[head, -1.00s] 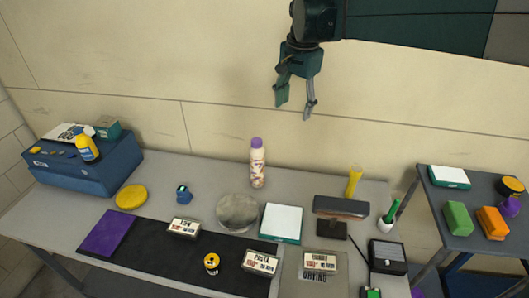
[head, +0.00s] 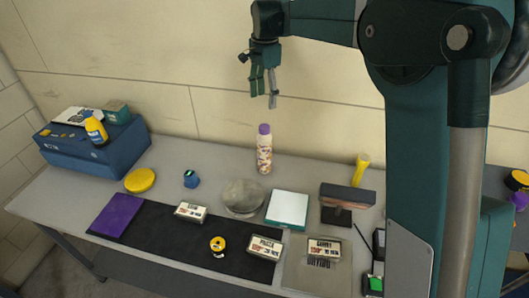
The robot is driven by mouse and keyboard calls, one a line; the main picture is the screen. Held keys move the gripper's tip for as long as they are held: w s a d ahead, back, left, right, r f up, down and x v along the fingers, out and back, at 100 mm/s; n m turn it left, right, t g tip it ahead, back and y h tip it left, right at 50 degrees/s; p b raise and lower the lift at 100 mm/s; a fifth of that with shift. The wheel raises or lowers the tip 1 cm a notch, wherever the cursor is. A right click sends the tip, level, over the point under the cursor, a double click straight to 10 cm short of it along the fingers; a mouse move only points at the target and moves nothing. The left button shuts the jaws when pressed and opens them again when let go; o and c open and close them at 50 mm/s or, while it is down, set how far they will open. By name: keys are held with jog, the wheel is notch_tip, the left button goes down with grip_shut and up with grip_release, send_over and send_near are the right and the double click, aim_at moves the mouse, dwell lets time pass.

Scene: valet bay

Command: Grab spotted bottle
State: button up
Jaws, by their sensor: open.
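The spotted bottle (head: 264,150) is white with coloured spots and a purple cap. It stands upright on the grey table (head: 215,152), near its back edge. My gripper (head: 265,101) is in the air above the bottle in the head view, its two fingers pointing down. The fingers are apart and hold nothing. They do not appear to touch the bottle, though the exact height between them is hard to tell.
A blue box (head: 95,150) stands at left. A yellow cylinder (head: 360,171) stands at right.

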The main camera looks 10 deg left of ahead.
aim_at(264, 135)
notch_tip(264, 135, down, 19)
jog(key=shift+a+r, duration=0.1)
jog(key=shift+r, duration=0.05)
dwell(0.4)
jog(key=shift+f, duration=1.3)
jog(key=shift+f, duration=0.1)
jog(key=shift+f+p, duration=0.4)
jog(key=shift+f, duration=2.1)
jog(key=c, duration=1.2)
jog(key=shift+c, duration=0.2)
